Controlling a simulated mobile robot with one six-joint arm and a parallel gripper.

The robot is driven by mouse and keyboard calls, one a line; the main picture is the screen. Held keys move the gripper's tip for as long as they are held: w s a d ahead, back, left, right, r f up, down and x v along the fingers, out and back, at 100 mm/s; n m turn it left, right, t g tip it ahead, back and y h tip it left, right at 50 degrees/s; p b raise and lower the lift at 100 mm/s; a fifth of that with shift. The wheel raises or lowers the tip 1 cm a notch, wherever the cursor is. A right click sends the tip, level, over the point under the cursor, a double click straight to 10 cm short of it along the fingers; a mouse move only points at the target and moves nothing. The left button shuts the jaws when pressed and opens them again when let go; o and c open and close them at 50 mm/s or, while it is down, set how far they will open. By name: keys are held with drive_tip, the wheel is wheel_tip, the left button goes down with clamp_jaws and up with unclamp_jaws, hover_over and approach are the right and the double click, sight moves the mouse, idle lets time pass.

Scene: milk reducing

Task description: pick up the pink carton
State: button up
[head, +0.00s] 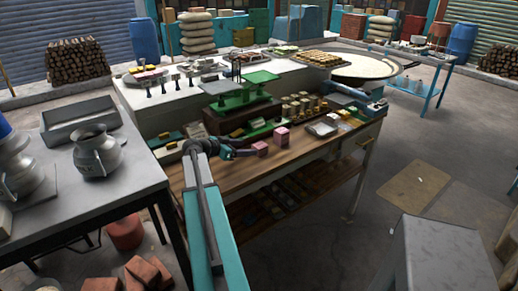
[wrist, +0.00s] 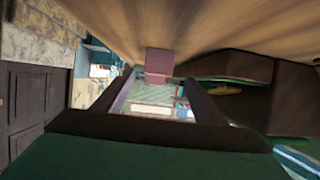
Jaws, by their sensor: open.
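Two pink cartons stand on the wooden bench in the head view. One pink carton (head: 260,149) is nearer to my gripper, and a taller pink carton (head: 282,138) stands just behind it to the right. My gripper (head: 241,153) is open, low over the bench, just left of the nearer carton. In the wrist view, a dull pink carton (wrist: 160,62) lies ahead, in line with the gap between my open fingers (wrist: 159,80). Nothing is held. I cannot tell how far the fingertips are from it.
The wooden bench (head: 235,178) has bare wood along its front. A green scale (head: 245,92) and small boxes stand behind the cartons, with a clear packet (head: 322,127) to the right. A metal jug (head: 97,152) stands on the left table.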

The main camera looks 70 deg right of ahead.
sight(255, 148)
drive_tip(key=shift+p+x, duration=0.5)
drive_tip(key=shift+x, duration=1.55)
drive_tip(key=shift+p+x, duration=1.75)
drive_tip(key=shift+x, duration=0.8)
drive_tip(key=shift+f, duration=0.15)
drive_tip(key=shift+a, duration=0.1)
drive_tip(key=c, duration=1.2)
